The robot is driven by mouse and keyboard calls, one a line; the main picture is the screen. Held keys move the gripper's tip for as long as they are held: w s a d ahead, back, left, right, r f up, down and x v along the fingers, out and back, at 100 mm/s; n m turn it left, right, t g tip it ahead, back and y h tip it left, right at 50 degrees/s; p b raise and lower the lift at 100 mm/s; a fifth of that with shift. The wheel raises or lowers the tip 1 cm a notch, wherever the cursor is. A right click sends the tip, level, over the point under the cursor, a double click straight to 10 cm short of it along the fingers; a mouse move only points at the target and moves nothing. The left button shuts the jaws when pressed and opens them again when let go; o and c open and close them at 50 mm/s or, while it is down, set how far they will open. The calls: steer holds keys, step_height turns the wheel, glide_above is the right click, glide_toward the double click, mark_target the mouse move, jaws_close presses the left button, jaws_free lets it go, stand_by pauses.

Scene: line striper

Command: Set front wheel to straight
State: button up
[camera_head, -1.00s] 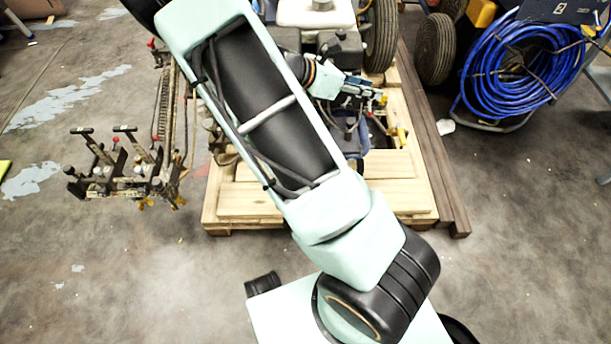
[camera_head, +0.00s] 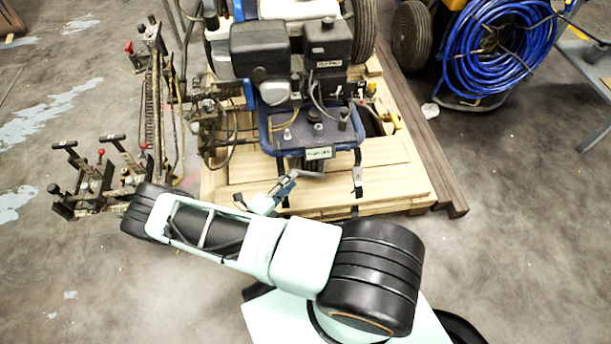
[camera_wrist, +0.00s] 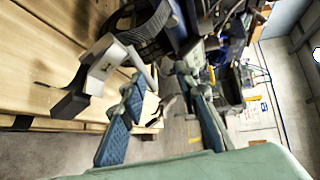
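The line striper (camera_head: 300,130) stands on a wooden pallet, its engine and blue-framed front plate facing me. Its front wheel is mostly hidden under that plate in the head view. In the wrist view a dark curved part, perhaps the wheel's tyre (camera_wrist: 147,32), shows at the top. A grey bracket or lever with a black end (camera_wrist: 105,62) sticks out beside it. My gripper (camera_head: 287,184) is at the pallet's near side, just below and left of the front plate. In the wrist view its two blue-padded fingers (camera_wrist: 165,90) are apart, with nothing clearly held. The wheel's angle cannot be told.
The wooden pallet (camera_head: 240,180) has a dark beam (camera_head: 440,180) along its right side. A striping attachment with levers (camera_head: 95,175) stands at the left. A blue hose reel (camera_head: 495,50) is at the upper right. Grey floor is clear at the lower left and right.

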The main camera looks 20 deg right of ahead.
mark_target(307, 174)
steer(key=shift+n+t, duration=0.3)
steer(key=shift+n, duration=0.5)
steer(key=w+d+f, duration=0.1)
steer(key=d, duration=0.1)
steer(key=w+d+f+b, duration=0.1)
steer(key=d+f, duration=0.1)
steer(key=d, duration=0.1)
steer(key=w+d+f+b, duration=0.1)
steer(key=w+d+f, duration=0.1)
steer(key=d, duration=0.1)
steer(key=shift+d+f, duration=0.15)
jaws_close()
